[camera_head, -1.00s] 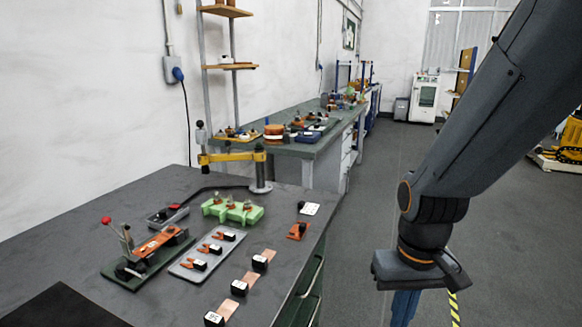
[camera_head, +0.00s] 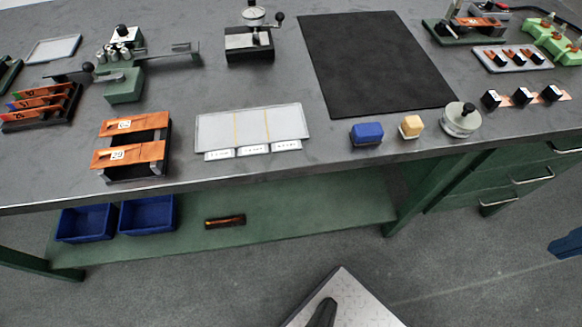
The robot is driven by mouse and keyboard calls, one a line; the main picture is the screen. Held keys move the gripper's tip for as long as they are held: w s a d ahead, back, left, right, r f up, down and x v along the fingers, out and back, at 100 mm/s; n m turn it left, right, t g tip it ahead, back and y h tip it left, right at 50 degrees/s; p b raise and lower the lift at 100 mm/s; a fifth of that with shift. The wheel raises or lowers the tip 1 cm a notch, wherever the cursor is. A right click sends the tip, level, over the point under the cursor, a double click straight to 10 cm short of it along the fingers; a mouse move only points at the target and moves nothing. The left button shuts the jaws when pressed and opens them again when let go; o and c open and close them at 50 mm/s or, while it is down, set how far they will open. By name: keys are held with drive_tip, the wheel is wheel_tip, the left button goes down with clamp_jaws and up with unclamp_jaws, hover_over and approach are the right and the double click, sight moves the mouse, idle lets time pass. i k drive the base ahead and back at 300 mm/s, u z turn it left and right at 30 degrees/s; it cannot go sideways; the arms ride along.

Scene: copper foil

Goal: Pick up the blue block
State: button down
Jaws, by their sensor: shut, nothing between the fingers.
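The blue block (camera_head: 367,133) lies on the dark grey bench near its front edge. It sits just in front of the black mat's (camera_head: 375,65) near edge. Nothing covers the blue block. Only the blue finger end of my gripper (camera_head: 562,247) seems to show at the right edge of the view, low in front of the bench drawers. It is empty and well apart from the block. The rest of the gripper is out of frame.
A pale three-part tray (camera_head: 252,126) lies left of the blue block, with clear bench between. A copper-topped fixture (camera_head: 131,150) is further left. Two blue bins (camera_head: 148,214) are on the lower shelf.

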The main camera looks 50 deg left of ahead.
sight(367, 133)
drive_tip(key=u, duration=0.3)
drive_tip(key=k, duration=0.7)
drive_tip(key=u, duration=0.6)
drive_tip(key=i, duration=0.55)
drive_tip(key=u, duration=0.4)
